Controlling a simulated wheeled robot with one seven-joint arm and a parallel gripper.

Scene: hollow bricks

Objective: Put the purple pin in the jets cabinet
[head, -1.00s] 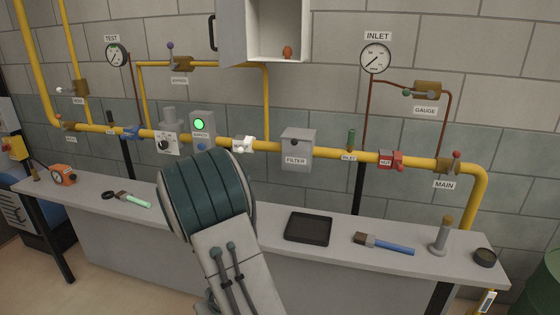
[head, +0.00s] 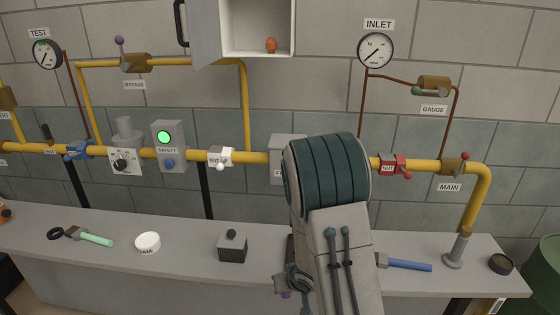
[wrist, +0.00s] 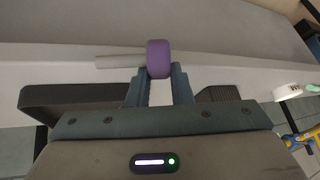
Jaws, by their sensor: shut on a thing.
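The purple pin (wrist: 158,58) is in the wrist view, with a thick purple head and a pale grey shaft pointing left. My gripper (wrist: 159,75) is shut on its purple head, over the bench. In the head view my arm hides most of the gripper, and only a little purple (head: 286,294) shows beside it. A pale wall cabinet (head: 240,50) at the top of the head view stands open, its door (head: 203,30) swung to the left. An orange item (head: 271,45) sits inside it. No label on this cabinet shows, and its top is cut off.
The bench (head: 190,245) carries a black block with a knob (head: 232,247), a white tin (head: 148,243), a green-handled brush (head: 95,239) and a blue-handled brush (head: 408,265). A dark tray (wrist: 75,102) is by my gripper. Yellow pipes (head: 250,100) with valves cross the wall below the cabinet.

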